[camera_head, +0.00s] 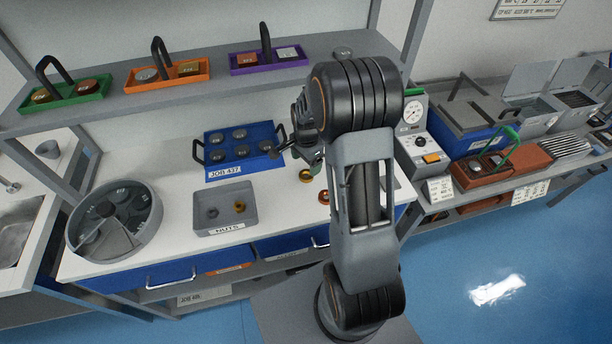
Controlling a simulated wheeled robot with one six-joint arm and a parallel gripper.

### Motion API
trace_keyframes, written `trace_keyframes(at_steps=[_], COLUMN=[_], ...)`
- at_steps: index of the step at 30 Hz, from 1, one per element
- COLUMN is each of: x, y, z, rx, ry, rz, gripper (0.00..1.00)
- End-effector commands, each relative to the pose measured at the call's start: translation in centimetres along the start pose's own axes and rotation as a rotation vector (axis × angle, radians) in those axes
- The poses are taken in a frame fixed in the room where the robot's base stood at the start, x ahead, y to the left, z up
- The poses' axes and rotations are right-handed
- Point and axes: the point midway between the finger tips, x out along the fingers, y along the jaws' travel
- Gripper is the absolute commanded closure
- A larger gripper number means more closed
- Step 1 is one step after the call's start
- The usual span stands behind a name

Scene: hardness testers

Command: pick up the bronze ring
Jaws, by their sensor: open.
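A small bronze-coloured piece (239,206), perhaps the bronze ring, lies in the grey tray (225,228) on the white bench. A small dark piece (212,212) lies to its left in the same tray. Another small gold-brown piece (305,175) lies on the bench right of the tray, and a red and gold piece (322,197) is partly hidden behind my arm. I cannot tell for sure which is a ring. My gripper (281,150) is open and apart from the tray, above the bench near the blue rack's right end. Its fingers are small and dark here.
A blue rack (213,171) with several round pieces stands behind the tray. A round sectioned dish (148,224) is at the left. The shelf above holds green (92,94), orange (205,73) and purple (297,61) carriers. A tester (421,140) stands right of my arm.

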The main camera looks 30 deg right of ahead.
Motion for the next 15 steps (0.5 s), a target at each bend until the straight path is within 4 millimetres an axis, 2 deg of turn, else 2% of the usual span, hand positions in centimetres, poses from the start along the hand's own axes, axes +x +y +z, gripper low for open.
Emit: trace_keyframes(at_steps=[7, 15], x=[1.5, 5.0], y=[0.1, 0.1], z=[0.0, 0.0], rx=[-0.001, -0.001], ry=[-0.002, -0.001], rz=[0.003, 0.002], gripper=[0.18, 0.18])
